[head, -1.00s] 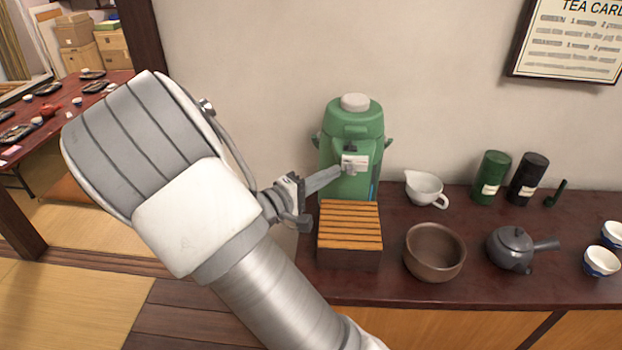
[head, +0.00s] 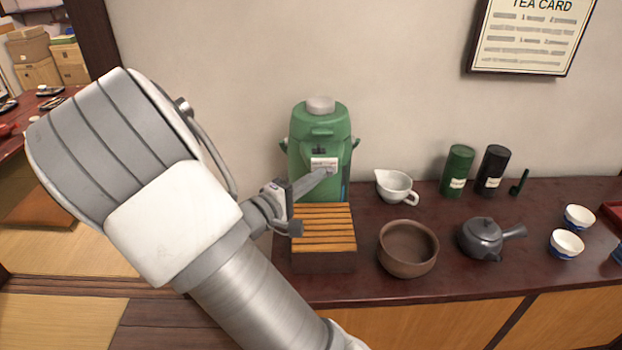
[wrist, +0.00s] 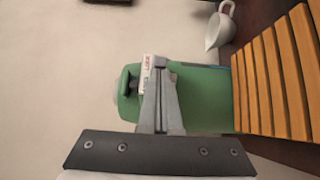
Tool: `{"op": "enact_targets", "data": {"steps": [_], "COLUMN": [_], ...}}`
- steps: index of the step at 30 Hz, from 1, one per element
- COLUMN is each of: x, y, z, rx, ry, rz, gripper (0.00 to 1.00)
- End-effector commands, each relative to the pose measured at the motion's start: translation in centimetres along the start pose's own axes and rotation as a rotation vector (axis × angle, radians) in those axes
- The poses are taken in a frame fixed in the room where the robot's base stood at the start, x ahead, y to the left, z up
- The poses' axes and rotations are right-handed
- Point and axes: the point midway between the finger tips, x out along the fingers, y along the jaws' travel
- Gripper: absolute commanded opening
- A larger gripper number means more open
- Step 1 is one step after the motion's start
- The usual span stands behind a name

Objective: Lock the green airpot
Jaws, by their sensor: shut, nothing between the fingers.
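The green airpot (head: 305,122) stands upright against the wall at the back of the counter, with a pale round cap on top. A white label plate (head: 323,163) with a dark part above it is on its front. In the wrist view the airpot (wrist: 205,100) appears sideways, and the plate (wrist: 147,75) carries red lettering that seems to include "LOCK". My gripper (head: 330,171) is shut and empty, its fingertips at the plate's lower edge. In the wrist view the fingertips (wrist: 161,66) overlap the plate's edge; I cannot tell whether they touch it.
A slatted wooden box (head: 324,262) stands just in front of the airpot, below my gripper. To the right are a white pitcher (head: 394,186), a brown bowl (head: 407,262), a dark teapot (head: 481,240) and two canisters (head: 457,172). Wall lies close behind.

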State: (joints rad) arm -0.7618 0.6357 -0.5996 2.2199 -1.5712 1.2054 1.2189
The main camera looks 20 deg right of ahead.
Motion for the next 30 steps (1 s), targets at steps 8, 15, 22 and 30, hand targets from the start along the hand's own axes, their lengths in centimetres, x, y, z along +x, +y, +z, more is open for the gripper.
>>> {"op": "enact_targets", "data": {"steps": [8,15,22,30], "x": [-0.8,-5.5,-9.7,-11.4], "y": [0.0,0.1,0.1,0.0], "z": [-1.7,-2.8,-2.8,-2.7], "rx": [0.002,0.0,-0.001,0.0], "ry": [-0.002,-0.001,-0.003,-0.007], "rz": [0.0,0.0,0.0,0.0], "gripper": [0.0,0.0,0.0,0.0]}}
